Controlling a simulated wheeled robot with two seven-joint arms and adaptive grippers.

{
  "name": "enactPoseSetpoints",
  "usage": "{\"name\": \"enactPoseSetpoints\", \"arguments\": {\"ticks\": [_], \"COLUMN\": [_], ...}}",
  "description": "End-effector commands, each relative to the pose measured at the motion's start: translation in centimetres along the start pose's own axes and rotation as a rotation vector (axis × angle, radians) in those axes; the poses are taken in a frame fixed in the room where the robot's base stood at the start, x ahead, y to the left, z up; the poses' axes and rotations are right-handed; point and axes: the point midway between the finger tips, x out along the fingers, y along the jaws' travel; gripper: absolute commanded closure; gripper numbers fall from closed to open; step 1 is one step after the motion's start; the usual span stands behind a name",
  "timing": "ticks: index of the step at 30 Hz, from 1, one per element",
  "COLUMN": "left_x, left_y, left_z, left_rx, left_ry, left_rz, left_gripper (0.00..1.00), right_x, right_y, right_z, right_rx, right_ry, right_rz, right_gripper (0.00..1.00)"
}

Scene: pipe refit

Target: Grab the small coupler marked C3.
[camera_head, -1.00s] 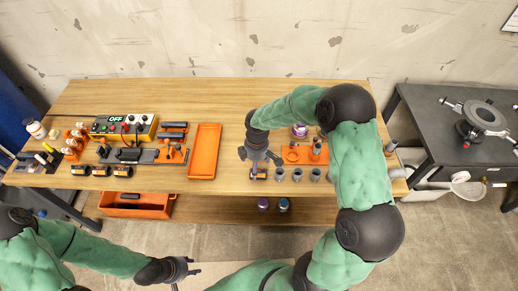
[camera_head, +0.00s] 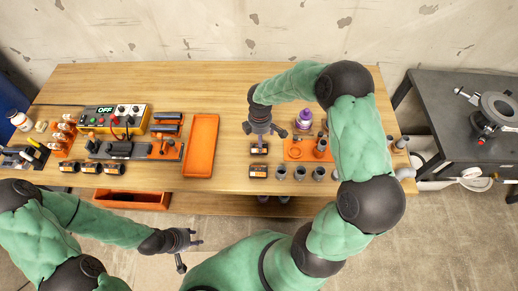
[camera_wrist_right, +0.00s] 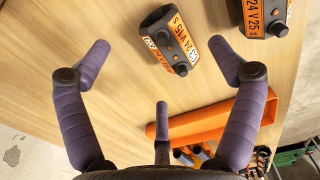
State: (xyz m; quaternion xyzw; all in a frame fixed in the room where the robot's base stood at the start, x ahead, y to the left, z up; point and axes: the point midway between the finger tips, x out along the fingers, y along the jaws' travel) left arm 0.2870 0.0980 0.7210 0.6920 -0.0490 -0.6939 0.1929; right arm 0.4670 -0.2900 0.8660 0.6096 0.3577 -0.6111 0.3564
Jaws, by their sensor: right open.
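In the right wrist view a small black coupler (camera_wrist_right: 170,36) with orange and white labels lies on the wooden table; its mark seems to read C3, beside "24 V". It lies ahead of my right gripper (camera_wrist_right: 160,66), between its spread fingers and apart from them. A second black coupler (camera_wrist_right: 265,17) is at the top right. In the head view my right gripper (camera_head: 263,133) hangs over the table, close to two small couplers, one nearer (camera_head: 258,150) and one at the front edge (camera_head: 258,171); their marks are too small to read. My left gripper (camera_head: 190,246) is empty, fingers spread, in front of the table.
Grey cylinders (camera_head: 299,173) stand right of the couplers, below an orange plate (camera_head: 296,152) and a purple-and-white bottle (camera_head: 304,118). An orange tray (camera_head: 201,146) lies left. Further left are several black couplers (camera_head: 90,168) and a yellow control box (camera_head: 115,120). Bare table separates tray and right gripper.

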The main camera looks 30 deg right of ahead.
Motion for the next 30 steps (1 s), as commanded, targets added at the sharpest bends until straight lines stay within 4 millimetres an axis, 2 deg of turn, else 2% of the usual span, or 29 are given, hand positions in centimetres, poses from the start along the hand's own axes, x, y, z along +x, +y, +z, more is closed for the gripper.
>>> {"name": "enactPoseSetpoints", "arguments": {"ticks": [5, 15, 23, 27, 29, 30], "left_x": [0.3, 1.7, 1.6, 1.6, 1.6, 1.6], "left_y": [-0.1, -0.6, -0.6, -0.6, -0.6, -0.6], "left_z": [0.0, -0.1, -0.1, -0.1, -0.1, -0.1], "left_rx": [0.000, 0.000, 0.000, 0.000, 0.000, 0.000], "left_ry": [0.000, 0.000, 0.001, 0.001, 0.001, 0.001], "left_rz": [0.000, 0.000, 0.000, 0.000, 0.000, 0.000], "left_gripper": [0.60, 0.60, 0.60, 0.60, 0.60, 0.60], "right_x": [1.0, 5.3, 5.5, 5.5, 5.5, 5.5], "right_y": [-0.1, -0.3, -0.3, -0.3, -0.3, -0.3], "right_z": [-0.1, -0.3, -0.4, -0.4, -0.4, -0.4], "right_rx": [0.001, 0.002, 0.002, 0.001, 0.001, 0.001], "right_ry": [0.000, 0.001, 0.001, 0.001, 0.001, 0.001], "right_rz": [0.000, 0.000, 0.002, 0.001, 0.001, 0.001], "right_gripper": [0.08, 0.08, 0.08, 0.47, 0.64, 0.70]}}
